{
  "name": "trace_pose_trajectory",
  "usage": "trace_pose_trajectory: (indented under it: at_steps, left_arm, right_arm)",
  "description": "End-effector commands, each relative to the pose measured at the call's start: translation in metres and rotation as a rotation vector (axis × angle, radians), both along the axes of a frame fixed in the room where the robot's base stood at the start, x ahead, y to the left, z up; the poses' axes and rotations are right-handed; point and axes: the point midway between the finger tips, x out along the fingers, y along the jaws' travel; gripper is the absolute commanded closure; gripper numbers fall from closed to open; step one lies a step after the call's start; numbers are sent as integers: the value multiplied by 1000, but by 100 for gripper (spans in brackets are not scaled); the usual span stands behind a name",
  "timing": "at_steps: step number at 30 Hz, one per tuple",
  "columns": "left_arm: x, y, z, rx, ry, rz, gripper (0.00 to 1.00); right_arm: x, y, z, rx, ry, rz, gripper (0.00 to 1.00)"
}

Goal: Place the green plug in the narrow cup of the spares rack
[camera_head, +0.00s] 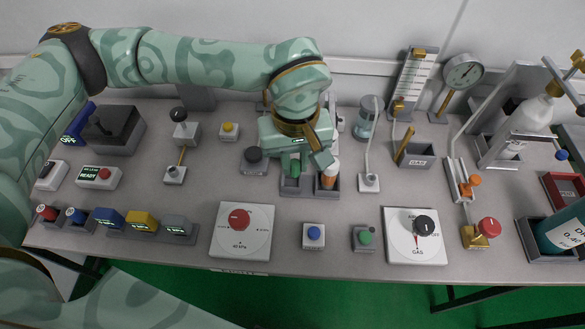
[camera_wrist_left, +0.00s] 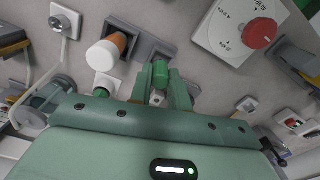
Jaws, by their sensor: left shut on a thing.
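My left gripper (camera_head: 294,166) reaches in from above and is shut on the green plug (camera_head: 296,169), which is small and round. In the left wrist view the plug (camera_wrist_left: 160,74) shows between the fingers. The plug is at the grey spares rack (camera_head: 290,187), in line with its left cup in the head view. I cannot tell whether its lower end is inside the cup or just above it. The other cup beside it holds an orange and white bottle (camera_head: 329,175), also in the left wrist view (camera_wrist_left: 107,50). My right gripper is not in view.
A grey-based knob (camera_head: 254,158) stands left of the rack, and a white post with a tube (camera_head: 369,182) stands close on its right. A panel with a red dial (camera_head: 243,232) and a blue button (camera_head: 314,236) lie in front. Some bare table separates them.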

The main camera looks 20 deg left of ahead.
Motion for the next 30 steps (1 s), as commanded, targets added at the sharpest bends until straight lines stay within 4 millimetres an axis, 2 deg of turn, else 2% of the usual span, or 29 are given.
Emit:
trace_pose_trajectory:
  at_steps: [5,9,20,21,23,24,30]
  left_arm:
    - [11,11,-23,1,4,4,100]
    - [11,11,-51,1,9,0,100]
    - [11,11,-51,1,0,0,100]
    - [11,11,-51,1,0,0,79]
    - [11,11,-51,1,0,0,62]
    - [11,11,-51,1,0,0,60]
    - [11,11,-51,1,0,0,60]
  right_arm:
    - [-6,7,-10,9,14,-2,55]
    - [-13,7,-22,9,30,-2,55]
    - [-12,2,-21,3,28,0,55]
    - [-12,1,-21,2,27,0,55]
    - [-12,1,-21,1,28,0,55]
    - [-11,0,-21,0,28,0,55]
    - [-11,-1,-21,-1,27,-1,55]
